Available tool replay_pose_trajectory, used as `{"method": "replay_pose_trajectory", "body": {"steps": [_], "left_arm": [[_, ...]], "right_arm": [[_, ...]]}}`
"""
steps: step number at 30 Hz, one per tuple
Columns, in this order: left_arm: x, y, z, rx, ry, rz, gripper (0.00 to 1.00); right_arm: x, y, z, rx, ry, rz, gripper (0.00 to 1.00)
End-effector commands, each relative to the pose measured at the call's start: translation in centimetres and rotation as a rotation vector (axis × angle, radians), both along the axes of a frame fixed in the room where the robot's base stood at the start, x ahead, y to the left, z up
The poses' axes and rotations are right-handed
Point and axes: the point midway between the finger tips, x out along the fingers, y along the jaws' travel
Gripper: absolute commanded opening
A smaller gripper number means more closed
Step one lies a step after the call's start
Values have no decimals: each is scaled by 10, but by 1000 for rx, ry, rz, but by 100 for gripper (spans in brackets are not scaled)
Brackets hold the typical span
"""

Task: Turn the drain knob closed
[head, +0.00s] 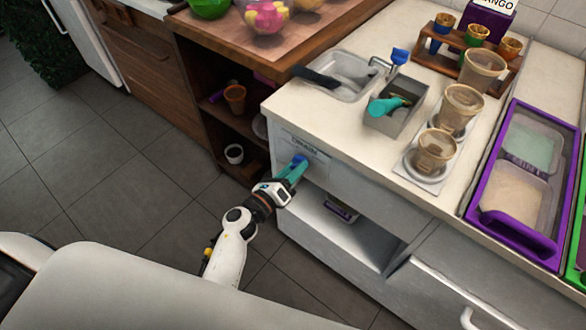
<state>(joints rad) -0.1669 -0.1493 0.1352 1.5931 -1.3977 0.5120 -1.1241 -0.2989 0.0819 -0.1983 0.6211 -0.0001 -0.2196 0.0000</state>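The drain knob (299,159) is a small blue piece on the white cabinet front, below a labelled panel (304,144) under the counter edge. My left gripper (293,171) reaches up to it from below left, and its teal fingers overlap the knob in the head view. The fingers hide part of the knob, so its exact angle is unclear. Whether the fingers are closed on it or only beside it cannot be told. My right gripper is not in view.
The counter above holds a sink (345,72), a blue-handled tap (399,57), a metal bin (398,120) with a teal-handled tool, and several cups. An open shelf (345,233) lies below the knob. Grey floor (120,190) is clear at left.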

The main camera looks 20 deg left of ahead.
Motion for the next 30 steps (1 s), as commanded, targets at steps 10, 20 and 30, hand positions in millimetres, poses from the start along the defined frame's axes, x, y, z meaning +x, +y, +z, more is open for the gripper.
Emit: {"method": "replay_pose_trajectory", "body": {"steps": [10,20,30], "left_arm": [[0,0,0,-50,20,1,19],[0,0,1,-269,102,-1,19],[0,1,1,-575,212,0,19]], "right_arm": [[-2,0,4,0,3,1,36],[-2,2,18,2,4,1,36],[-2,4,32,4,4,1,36]]}}
